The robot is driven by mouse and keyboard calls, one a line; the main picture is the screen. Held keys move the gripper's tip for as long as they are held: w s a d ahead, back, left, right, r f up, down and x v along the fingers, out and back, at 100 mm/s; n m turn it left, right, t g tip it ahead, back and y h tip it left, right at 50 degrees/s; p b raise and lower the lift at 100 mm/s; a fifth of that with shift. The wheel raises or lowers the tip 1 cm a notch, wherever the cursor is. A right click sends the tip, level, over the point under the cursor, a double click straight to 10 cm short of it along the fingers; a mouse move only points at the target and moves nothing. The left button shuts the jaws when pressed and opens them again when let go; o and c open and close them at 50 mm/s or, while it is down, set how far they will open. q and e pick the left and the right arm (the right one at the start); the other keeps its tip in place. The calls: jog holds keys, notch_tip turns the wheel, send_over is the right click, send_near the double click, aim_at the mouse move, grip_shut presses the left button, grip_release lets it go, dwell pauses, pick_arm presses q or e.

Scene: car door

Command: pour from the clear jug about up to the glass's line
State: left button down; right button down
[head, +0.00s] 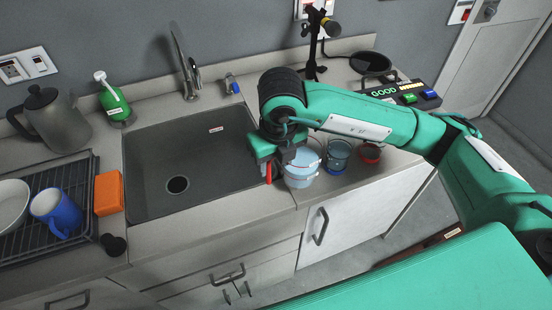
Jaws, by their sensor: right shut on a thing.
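My right gripper (268,160) is over the counter at the right edge of the sink. It is shut on the clear jug (302,172), which looks pale blue and sits just right of the fingers. The gripper and wrist hide part of the jug, and I cannot tell whether its base touches the counter. A clear glass (338,157) with a blue lower part stands on the counter just right of the jug. Its line and its fill level are too small to make out. My left gripper is not in view.
A dark red cup (370,154) stands close right of the glass. The sink (190,165) lies left of the gripper, with a faucet (186,65) behind. A black stand (316,40), a dark round pan (371,63) and a button panel (405,95) are at the back right.

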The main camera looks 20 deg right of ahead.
jog(key=shift+r, duration=0.1)
jog(key=shift+r+p, duration=1.15)
jog(key=shift+r, duration=1.3)
